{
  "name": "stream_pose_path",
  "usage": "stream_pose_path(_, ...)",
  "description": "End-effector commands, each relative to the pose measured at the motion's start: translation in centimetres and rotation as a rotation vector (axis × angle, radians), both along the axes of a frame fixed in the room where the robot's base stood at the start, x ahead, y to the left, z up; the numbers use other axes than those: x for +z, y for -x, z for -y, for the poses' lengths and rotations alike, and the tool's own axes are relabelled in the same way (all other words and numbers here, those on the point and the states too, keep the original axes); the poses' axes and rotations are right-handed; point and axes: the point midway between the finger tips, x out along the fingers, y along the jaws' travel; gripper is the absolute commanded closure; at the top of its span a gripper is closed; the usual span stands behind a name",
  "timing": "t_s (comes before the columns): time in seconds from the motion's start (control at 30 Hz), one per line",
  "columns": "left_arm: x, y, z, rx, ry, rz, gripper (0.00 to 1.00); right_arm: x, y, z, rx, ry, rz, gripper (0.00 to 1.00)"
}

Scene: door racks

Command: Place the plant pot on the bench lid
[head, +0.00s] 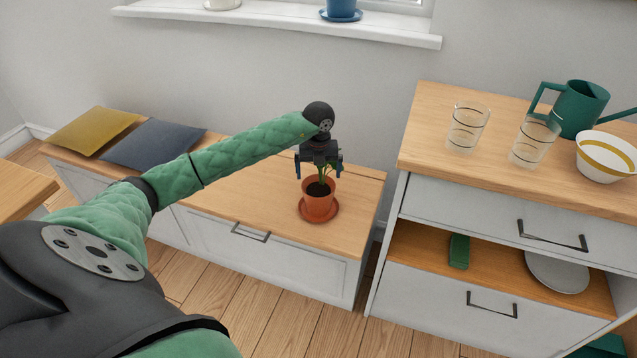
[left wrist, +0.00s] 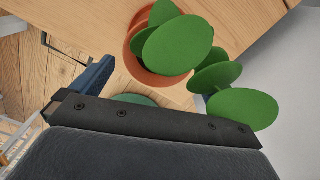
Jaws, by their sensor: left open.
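The terracotta plant pot (head: 319,195) stands upright on its saucer (head: 319,211), near the right end of the wooden bench lid (head: 235,190). Its green leaves show large in the left wrist view (left wrist: 178,45), with the pot rim (left wrist: 133,50) behind them. My left gripper (head: 319,172) points down directly above the pot, around the top of the plant. Its jaws are open, one finger on either side in the head view. The leaves are partly hidden by the gripper in the head view. My right gripper is not in view.
A yellow cushion (head: 95,130) and a blue cushion (head: 153,143) lie on the bench's left part. A cabinet (head: 480,195) stands to the right, holding two glasses (head: 466,128), a green watering can (head: 580,108) and a bowl (head: 608,156). The window sill (head: 280,25) is above.

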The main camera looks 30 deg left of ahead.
Motion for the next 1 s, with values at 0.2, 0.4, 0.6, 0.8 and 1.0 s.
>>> stream_pose_path(0.2,2.6,0.0,0.0,0.000,-0.001,0.001,0.00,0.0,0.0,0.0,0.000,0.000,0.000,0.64)
stream_pose_path(0.4,3.3,0.0,0.0,0.000,0.000,0.000,0.00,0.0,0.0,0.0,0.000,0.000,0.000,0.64)
stream_pose_path(0.6,3.3,0.0,0.0,0.000,0.000,0.000,0.00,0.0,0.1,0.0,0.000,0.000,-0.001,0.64)
stream_pose_path(0.8,3.3,0.0,0.0,0.000,0.000,0.000,0.00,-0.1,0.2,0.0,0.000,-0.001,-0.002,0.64)
stream_pose_path(1.0,3.2,0.0,0.0,0.000,0.000,0.000,0.00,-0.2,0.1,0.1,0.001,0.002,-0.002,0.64)
